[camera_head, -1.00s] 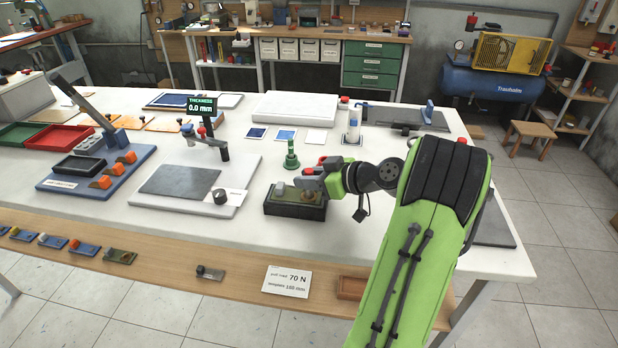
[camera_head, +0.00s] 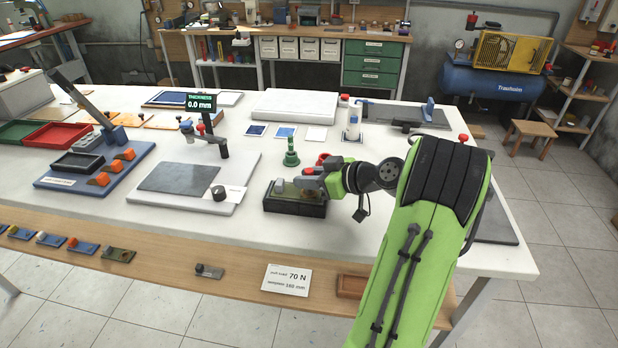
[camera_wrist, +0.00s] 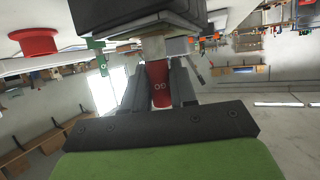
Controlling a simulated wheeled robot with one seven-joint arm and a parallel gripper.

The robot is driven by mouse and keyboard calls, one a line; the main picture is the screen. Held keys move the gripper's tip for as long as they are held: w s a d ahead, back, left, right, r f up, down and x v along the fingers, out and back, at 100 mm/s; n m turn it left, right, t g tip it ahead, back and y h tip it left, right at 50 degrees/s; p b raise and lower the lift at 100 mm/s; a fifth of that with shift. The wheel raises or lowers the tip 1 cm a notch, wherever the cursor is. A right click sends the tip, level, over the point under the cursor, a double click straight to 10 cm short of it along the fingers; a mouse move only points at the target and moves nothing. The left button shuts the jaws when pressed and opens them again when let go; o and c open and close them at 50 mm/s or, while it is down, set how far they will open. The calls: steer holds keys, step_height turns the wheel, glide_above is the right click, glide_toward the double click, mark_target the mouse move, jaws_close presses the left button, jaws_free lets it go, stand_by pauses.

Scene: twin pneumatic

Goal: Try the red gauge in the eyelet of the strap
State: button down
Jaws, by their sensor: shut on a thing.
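My gripper (camera_head: 302,181) is shut on the red gauge (camera_wrist: 158,84). In the wrist view the gauge's red body sits between the fingers, with a pale metal part (camera_wrist: 154,46) beyond it. The gripper is over a dark block (camera_head: 292,207), which fills the top of the wrist view (camera_wrist: 130,14). The strap appears to lie on this block, brownish with a grey knob (camera_head: 279,186) at its left end. The eyelet is hidden by the gripper, so I cannot tell whether the gauge is in it.
A green gauge (camera_head: 291,154) stands just behind the block. A low red holder-like piece (camera_head: 322,159) is close behind my gripper. A grey plate with a black knob (camera_head: 219,193) lies to the left. White tabletop is clear in front of the block.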

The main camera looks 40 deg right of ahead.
steer(key=shift+f+b, duration=0.35)
steer(key=shift+r, duration=0.1)
stand_by(1.4)
steer(key=shift+r+p, duration=2.45)
steer(key=shift+r, duration=1.05)
